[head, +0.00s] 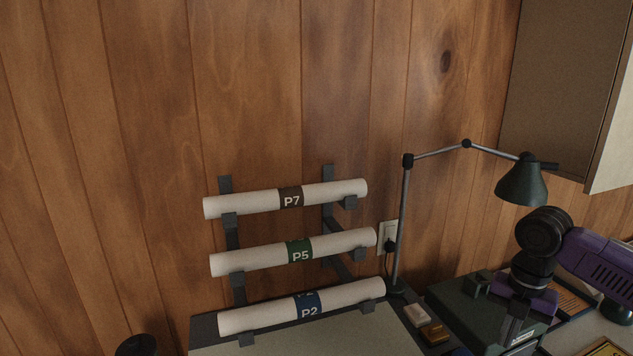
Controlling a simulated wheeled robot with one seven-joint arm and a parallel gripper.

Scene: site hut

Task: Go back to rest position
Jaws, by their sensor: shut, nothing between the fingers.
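My gripper (513,328) is at the lower right of the head view, at the end of my purple and black arm. It points down over a dark green case (470,308). Its fingers are shut with nothing held. The fingertips are small and dark against the case, and I cannot tell how high they are above it.
A wall rack (229,232) holds white rolls marked P7 (250,202), P5 (340,242) and P2 (260,318). A desk lamp (521,184) stands between rack and arm. A wall cabinet (560,80) hangs upper right. A pale board (330,342) lies below the rack.

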